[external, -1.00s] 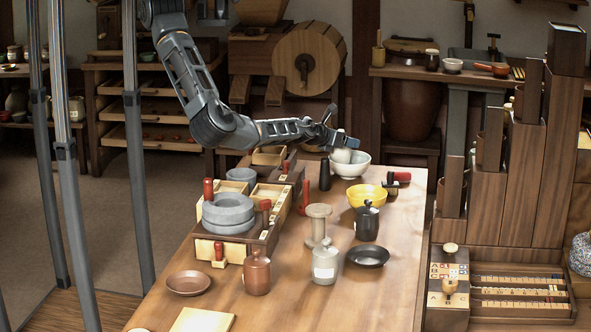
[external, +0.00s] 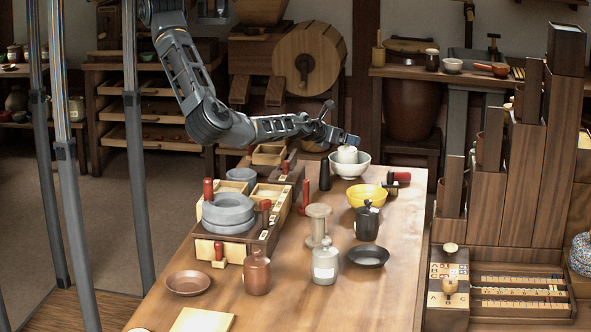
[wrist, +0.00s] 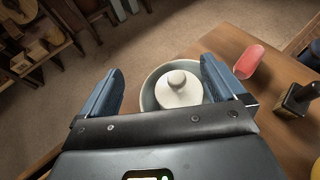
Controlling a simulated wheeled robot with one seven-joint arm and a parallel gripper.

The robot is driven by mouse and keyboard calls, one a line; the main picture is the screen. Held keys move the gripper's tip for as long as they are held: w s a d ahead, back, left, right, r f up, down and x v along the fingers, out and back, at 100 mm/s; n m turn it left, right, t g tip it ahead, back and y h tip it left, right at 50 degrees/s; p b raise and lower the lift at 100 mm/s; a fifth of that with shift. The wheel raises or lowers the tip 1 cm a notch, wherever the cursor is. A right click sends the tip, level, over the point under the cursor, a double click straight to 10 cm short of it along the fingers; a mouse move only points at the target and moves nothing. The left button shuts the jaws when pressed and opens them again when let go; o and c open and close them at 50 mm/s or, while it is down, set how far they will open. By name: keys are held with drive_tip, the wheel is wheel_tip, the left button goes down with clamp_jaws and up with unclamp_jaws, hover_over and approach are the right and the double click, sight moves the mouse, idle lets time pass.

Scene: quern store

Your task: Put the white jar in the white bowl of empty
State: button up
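The white jar (external: 347,155), with a round knobbed lid, stands upright inside the white bowl (external: 352,171) at the far end of the wooden table. The wrist view shows the jar (wrist: 179,92) from above, with the rim of the bowl (wrist: 148,94) around it. My gripper (external: 347,139) is just above the jar. The lower part of the jar is hidden by the bowl wall.
A compartment box with stone rings (external: 228,212), a spool (external: 318,223) and several vessels fill the nearer table.

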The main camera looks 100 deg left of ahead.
drive_tip(key=v, duration=1)
drive_tip(key=shift+s+d+b, duration=0.15)
drive_tip(key=shift+b, duration=0.2)
